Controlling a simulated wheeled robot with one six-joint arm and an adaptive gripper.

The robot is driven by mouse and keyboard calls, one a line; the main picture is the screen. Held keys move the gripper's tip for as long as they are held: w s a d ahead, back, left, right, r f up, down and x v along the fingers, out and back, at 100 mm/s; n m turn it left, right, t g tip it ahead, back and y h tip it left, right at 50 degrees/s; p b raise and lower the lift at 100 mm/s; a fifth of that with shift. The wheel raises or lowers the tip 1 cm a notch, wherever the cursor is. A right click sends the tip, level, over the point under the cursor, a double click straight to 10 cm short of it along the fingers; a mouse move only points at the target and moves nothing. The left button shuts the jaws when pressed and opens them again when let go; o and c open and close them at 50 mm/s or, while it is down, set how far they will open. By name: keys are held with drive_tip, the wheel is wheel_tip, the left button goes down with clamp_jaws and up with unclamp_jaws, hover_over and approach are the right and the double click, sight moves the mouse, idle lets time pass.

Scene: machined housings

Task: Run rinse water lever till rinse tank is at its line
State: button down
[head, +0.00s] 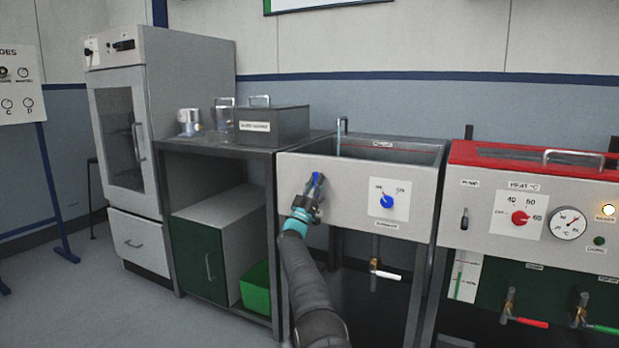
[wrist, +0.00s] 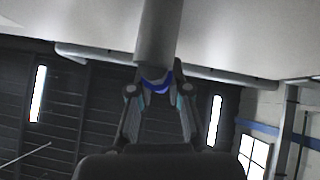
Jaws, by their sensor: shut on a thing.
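The rinse tank (head: 425,172) is a sink-like basin with a pale front panel. The blue lever (head: 316,180) is at the left of that panel, and my gripper (head: 312,192) is shut on it. In the wrist view my gripper (wrist: 156,92) has its fingers on either side of the blue lever (wrist: 158,84), below a grey cylinder. A spout (head: 342,124) stands at the tank's back left, with what looks like a thin bluish stream under it.
A blue dial (head: 387,202) is right of the lever, and a drain valve (head: 375,266) hangs below. A red-topped heated unit (head: 530,157) adjoins on the right. At left are a bench with a grey lidded box (head: 271,126), a green bin (head: 256,288) and a cabinet (head: 150,120). Floor is clear at front left.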

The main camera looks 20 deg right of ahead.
drive_tip(key=shift+d, duration=0.1)
drive_tip(key=c, duration=1.1)
unclamp_jaws()
drive_tip(key=shift+s+a+f, duration=0.15)
drive_tip(key=shift+a+f, duration=0.15)
drive_tip(key=shift+a, duration=0.05)
drive_tip(key=v, duration=1.1)
drive_tip(key=shift+s, duration=0.1)
